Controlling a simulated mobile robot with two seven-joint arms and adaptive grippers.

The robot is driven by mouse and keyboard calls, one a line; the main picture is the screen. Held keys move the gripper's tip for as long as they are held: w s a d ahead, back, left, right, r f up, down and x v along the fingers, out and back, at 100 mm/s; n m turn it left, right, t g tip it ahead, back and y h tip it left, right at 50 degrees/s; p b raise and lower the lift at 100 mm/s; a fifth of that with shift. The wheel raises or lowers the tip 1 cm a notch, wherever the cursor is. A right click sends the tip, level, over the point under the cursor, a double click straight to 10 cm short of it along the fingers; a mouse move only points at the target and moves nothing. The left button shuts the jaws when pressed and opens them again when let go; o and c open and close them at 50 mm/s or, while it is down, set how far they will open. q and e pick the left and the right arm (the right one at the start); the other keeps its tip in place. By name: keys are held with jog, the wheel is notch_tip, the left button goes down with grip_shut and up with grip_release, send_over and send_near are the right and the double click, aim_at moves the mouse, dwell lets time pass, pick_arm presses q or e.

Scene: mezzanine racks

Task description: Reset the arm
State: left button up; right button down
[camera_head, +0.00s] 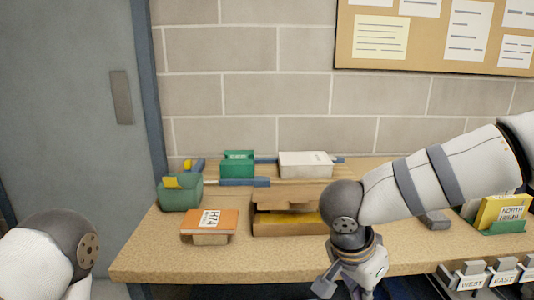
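My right arm comes in from the right and reaches across the wooden table (160,258). Its wrist bends downward in front of the table's front edge. My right gripper (345,287) hangs at the bottom edge of the picture, partly cut off, so I cannot tell whether it is open or shut. Nothing held shows in it. Only a rounded joint of my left arm shows in the lower left corner; my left gripper is out of view.
An orange-topped box labelled H74 (208,222), an open cardboard box (285,222), green bins (180,196) and a white box (305,164) stand on the table. At right are a yellow North card (500,211) and labelled holders (470,278) below. The front left tabletop is clear.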

jog(key=s+d+f+n+t+y, duration=0.1)
jog(key=s+d+f+n, duration=0.3)
jog(key=f, duration=0.6)
jog(key=s+f+n+t, duration=0.1)
jog(key=s+f+n, duration=0.2)
jog(key=s+f, duration=0.45)
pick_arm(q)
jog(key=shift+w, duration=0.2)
pick_arm(e)
jog(key=s+f+n+g+y, duration=0.1)
jog(key=s+f+n+g, duration=0.1)
jog(key=s, duration=0.8)
jog(key=s+d+f+n+g+y, duration=0.1)
jog(key=s+f+g, duration=0.2)
jog(key=s, duration=0.7)
jog(key=shift+s+f+n+g+y, duration=0.2)
jog(key=shift+n+g+y, duration=0.1)
jog(key=shift+n+y, duration=0.1)
jog(key=shift+d, duration=0.1)
